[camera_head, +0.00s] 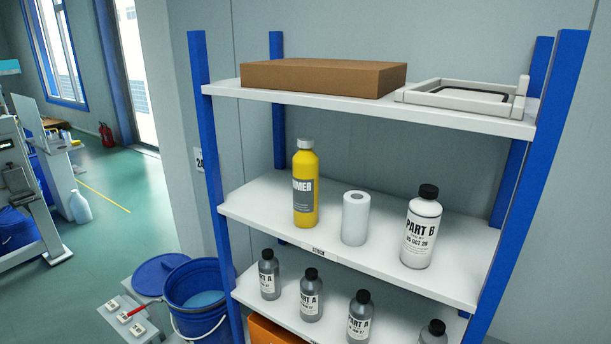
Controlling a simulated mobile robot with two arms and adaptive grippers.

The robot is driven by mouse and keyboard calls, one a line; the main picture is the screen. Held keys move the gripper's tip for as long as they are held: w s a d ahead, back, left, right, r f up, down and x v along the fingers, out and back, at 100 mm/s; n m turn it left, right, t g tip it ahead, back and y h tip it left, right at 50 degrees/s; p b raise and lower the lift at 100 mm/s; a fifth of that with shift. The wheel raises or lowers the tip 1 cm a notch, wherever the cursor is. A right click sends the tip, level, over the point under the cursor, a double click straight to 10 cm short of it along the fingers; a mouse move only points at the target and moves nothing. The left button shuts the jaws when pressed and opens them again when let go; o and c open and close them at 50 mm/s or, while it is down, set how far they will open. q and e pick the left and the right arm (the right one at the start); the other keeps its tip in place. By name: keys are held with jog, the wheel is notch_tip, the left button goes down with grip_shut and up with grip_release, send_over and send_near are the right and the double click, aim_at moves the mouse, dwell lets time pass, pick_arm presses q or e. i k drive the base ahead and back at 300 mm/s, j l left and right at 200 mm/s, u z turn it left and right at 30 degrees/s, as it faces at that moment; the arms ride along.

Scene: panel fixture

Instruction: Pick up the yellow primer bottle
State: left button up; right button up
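The yellow primer bottle (305,190) stands upright on the middle shelf (265,205) of a blue and white rack. It has a grey cap and a dark label on which "IMER" can be read. Nothing touches it. A white roll (355,218) stands a little to its right. Neither of my grippers is in the view.
A white "PART B" bottle (421,228) stands further right on that shelf. Several dark "PART A" bottles (311,296) stand below. The top shelf holds a cardboard box (322,76) and a pale frame (465,97). Blue posts (211,160) bound the rack. A blue bucket (203,320) stands left.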

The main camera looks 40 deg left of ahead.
aim_at(304, 162)
jog(key=u, duration=1.2)
